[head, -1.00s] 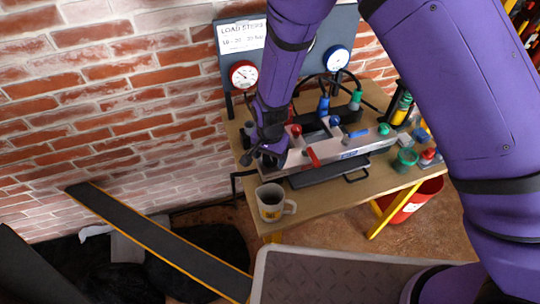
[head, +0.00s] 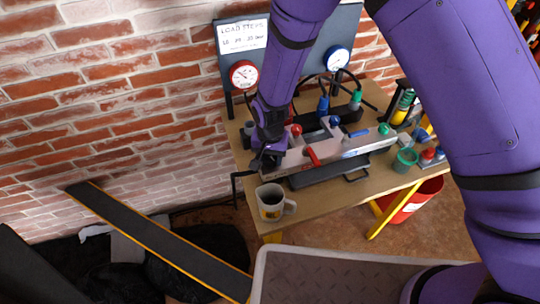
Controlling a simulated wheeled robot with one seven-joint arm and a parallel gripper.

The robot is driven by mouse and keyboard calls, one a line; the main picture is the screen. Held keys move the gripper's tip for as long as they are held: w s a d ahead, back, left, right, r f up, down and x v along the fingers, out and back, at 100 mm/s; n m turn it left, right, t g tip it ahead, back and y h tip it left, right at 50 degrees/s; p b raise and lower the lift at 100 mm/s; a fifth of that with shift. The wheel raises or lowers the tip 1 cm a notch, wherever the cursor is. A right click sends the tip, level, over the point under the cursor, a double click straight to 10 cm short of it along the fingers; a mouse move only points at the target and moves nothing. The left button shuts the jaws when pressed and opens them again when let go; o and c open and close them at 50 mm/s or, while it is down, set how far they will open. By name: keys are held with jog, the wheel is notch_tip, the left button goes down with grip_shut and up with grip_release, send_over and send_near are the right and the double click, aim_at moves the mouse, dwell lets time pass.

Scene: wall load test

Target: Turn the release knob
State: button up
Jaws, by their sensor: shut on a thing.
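A grey pump block (head: 350,143) with red, blue and green knobs and a red lever (head: 313,157) sits on the wooden bench. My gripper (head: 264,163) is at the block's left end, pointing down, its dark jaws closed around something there. The release knob is hidden by the jaws and wrist, so its turn position cannot be seen. A red-rimmed gauge (head: 243,75) and a blue-rimmed gauge (head: 336,59) are on the grey panel (head: 290,55) behind the block. Their readings are too small to tell.
A mug (head: 271,203) stands at the bench's front left, close below my gripper. A green cup (head: 405,160) is at the right. A red bucket (head: 412,201) is under the bench (head: 335,196). A dark, yellow-edged plank (head: 160,240) leans at lower left.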

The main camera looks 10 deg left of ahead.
jog(key=n, duration=0.3)
jog(key=shift+n, duration=0.4)
jog(key=n, duration=0.3)
jog(key=shift+n, duration=0.3)
jog(key=n, duration=0.3)
jog(key=shift+n, duration=2.2)
jog(key=o, duration=0.9)
jog(key=shift+o, duration=0.2)
jog(key=shift+r, duration=0.1)
notch_tip(320, 180, up, 11)
jog(key=shift+f, duration=0.2)
